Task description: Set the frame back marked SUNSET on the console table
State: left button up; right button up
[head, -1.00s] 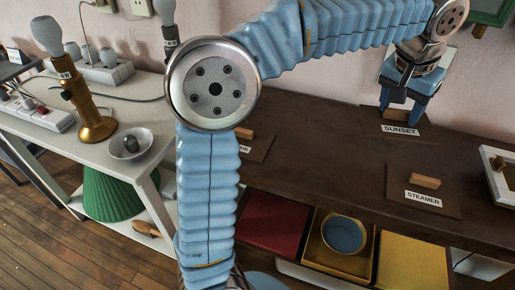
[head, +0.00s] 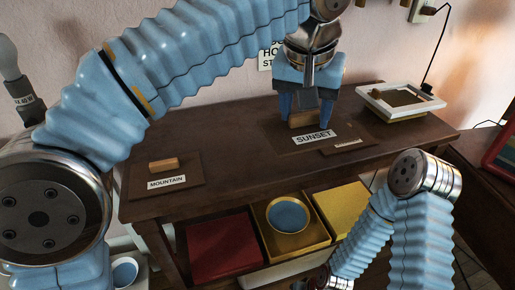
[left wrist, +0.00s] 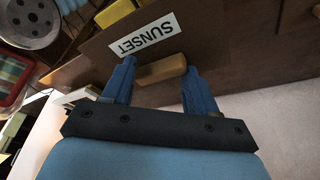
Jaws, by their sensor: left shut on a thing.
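The SUNSET frame back (head: 272,132) is a dark brown board with a white label and a wooden block handle. My left gripper (head: 308,108) points down over it and is shut on the block, which shows between the fingers in the left wrist view (left wrist: 160,72). The board is over the console table (head: 235,122), right of its middle, and seems slightly raised, though the gap is hard to judge. It partly covers another labelled board (head: 362,147). My right arm shows at lower right, but its fingers cannot be made out.
The MOUNTAIN board (head: 195,192) lies at the table's left. A white frame (head: 372,101) lies at the back right. Red (head: 222,250), gold (head: 297,245) and yellow (head: 340,205) trays or boxes sit below the top. Bare tabletop lies between MOUNTAIN and SUNSET.

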pick_arm(q)
jog(key=w+a+f, duration=0.2)
jog(key=w+a+f+b, duration=0.1)
jog(key=w+a+f, duration=0.1)
jog(key=a+f, duration=0.1)
jog(key=w+a+f+b, duration=0.1)
jog(key=w+a+f, duration=0.1)
jog(key=shift+w+a+f, duration=0.1)
jog(key=shift+a+f, duration=0.05)
jog(key=shift+f, duration=0.05)
jog(key=shift+w+a+f, duration=0.15)
jog(key=shift+f, duration=0.15)
jog(key=f, duration=0.1)
jog(key=b, duration=0.1)
jog(key=f, duration=0.1)
jog(key=shift+w+a+f, duration=0.15)
jog(key=shift+a+f, duration=0.1)
jog(key=shift+f, duration=0.5)
pick_arm(e)
jog(key=f, duration=0.1)
jog(key=d+f, duration=0.1)
jog(key=f, duration=0.1)
jog(key=shift+w+d+f, duration=0.25)
jog(key=shift+w+f, duration=0.05)
jog(key=shift+f, duration=0.1)
